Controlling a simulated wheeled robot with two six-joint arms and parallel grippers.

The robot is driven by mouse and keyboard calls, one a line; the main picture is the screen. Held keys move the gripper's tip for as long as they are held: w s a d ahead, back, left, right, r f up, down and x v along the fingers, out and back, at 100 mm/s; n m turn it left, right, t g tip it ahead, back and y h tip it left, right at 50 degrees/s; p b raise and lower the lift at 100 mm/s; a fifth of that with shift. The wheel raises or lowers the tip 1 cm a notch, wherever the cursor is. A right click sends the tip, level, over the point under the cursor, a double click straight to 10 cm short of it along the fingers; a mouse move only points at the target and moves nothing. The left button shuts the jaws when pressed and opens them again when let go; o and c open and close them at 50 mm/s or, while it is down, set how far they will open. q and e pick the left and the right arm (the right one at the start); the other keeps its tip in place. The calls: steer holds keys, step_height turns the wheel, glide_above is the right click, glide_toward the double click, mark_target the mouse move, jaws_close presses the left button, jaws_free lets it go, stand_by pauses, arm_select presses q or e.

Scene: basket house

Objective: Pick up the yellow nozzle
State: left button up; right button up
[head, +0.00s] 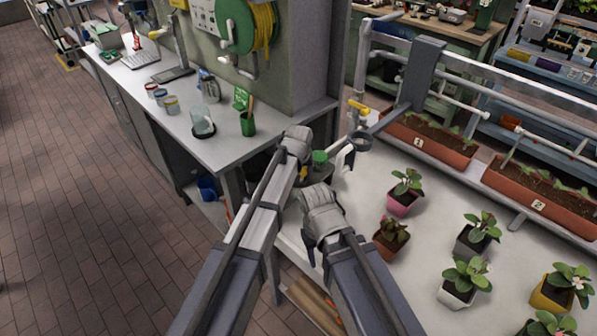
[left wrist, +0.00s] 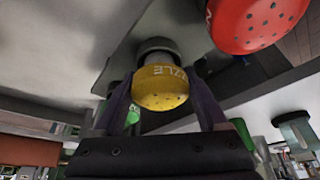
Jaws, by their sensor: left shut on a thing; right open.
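The yellow nozzle (left wrist: 160,88), a round dotted head with lettering on its rim, sits between the two dark fingers of my left gripper (left wrist: 163,105) in the left wrist view. The gripper is shut on it. A grey part adjoins the nozzle's upper side; I cannot tell whether they are joined. In the head view a small yellow patch (head: 303,173) shows under my left wrist; the rest is hidden. My right gripper (head: 309,243) is open, lower in the picture, its fingers mostly hidden by its own wrist.
A red nozzle (left wrist: 258,22) is close by at upper right in the left wrist view. A green piece (head: 320,157) lies near my left wrist. A grey ring holder (head: 361,141) stands just right. Potted plants (head: 405,188) fill the white bench (head: 350,215); a grey workbench (head: 225,150) is left.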

arm_select(q)
step_height(320, 180, up, 9)
steer(key=p, duration=0.8)
steer(key=shift+r+p, duration=0.1)
steer(key=shift+p, duration=0.25)
